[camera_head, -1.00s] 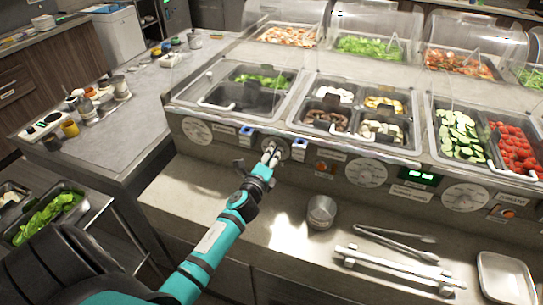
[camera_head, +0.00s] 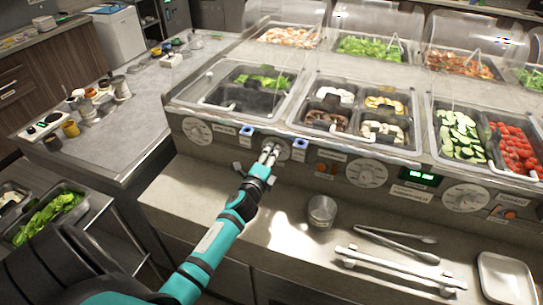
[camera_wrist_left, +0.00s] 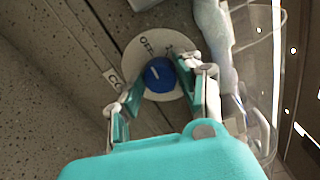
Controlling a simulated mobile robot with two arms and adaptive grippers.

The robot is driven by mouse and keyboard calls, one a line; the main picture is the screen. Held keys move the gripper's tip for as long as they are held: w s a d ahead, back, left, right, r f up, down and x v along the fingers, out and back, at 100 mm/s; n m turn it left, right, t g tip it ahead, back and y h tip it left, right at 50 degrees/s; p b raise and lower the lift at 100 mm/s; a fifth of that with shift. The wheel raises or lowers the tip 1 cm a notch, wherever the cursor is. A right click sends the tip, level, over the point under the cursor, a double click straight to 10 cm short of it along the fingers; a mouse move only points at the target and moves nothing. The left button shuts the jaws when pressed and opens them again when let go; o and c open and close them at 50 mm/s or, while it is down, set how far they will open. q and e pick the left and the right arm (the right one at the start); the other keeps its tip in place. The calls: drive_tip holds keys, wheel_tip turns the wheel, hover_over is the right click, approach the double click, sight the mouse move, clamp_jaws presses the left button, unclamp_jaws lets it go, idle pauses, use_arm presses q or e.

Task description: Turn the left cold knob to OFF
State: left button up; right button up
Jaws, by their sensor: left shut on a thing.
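The cold knob is a round blue knob (camera_wrist_left: 160,75) with a short white mark, on a white dial plate (camera_wrist_left: 136,57) lettered OFF, in the left wrist view. The white mark slants toward the upper left, roughly on the side of the OFF lettering. My left gripper (camera_wrist_left: 163,84) is shut on the knob, one finger on each side. In the head view my left gripper (camera_head: 268,154) reaches the dial plate (camera_head: 284,151) on the counter's front panel and hides most of the knob. My right gripper is not in view.
Other dials sit on the panel, one to the left (camera_head: 197,131) and one to the right (camera_head: 366,172). Food wells fill the counter above. A metal cup (camera_head: 322,212), tongs (camera_head: 398,240) and a tray (camera_head: 506,279) lie on the shelf below.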

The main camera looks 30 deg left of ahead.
use_arm(q)
drive_tip(key=o, duration=1.1)
drive_tip(key=shift+o, duration=0.2)
drive_tip(key=shift+s, duration=0.1)
drive_tip(key=v, duration=1.2)
